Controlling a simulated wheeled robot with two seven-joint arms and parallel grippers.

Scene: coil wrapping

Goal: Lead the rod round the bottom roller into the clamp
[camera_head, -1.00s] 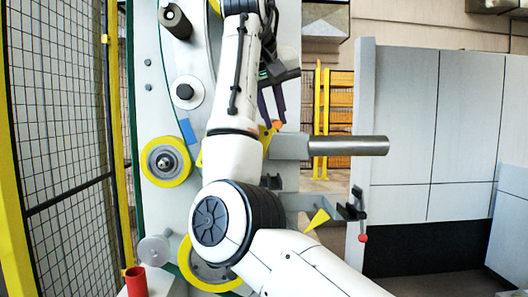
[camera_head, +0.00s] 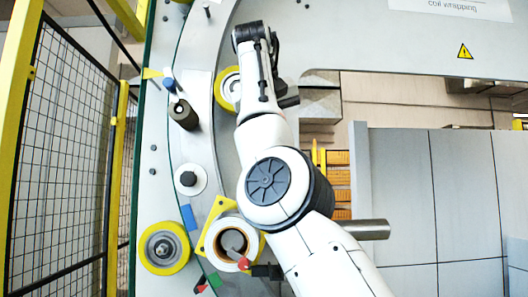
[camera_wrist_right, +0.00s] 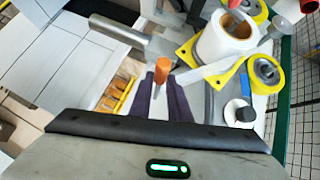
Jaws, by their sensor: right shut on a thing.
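In the right wrist view the two dark purple fingers of my right gripper (camera_wrist_right: 164,88) are shut on the orange-tipped rod (camera_wrist_right: 161,68). A pale strip (camera_wrist_right: 205,72) runs from beside the fingers to the white roll (camera_wrist_right: 213,42). The bottom roller (camera_wrist_right: 254,9) shows only as a yellow rim at the top of the wrist view, away from the gripper. Black parts (camera_wrist_right: 172,14) at the top of the wrist view may belong to the clamp; I cannot tell. My left gripper is not in view.
The head view shows yellow-rimmed rollers at left (camera_head: 165,248) and above (camera_head: 228,88), a dark peg (camera_head: 183,114) and a black-centred white disc (camera_head: 188,179). A steel cylinder (camera_head: 372,229) sticks out at right. A mesh fence (camera_head: 70,150) stands at far left.

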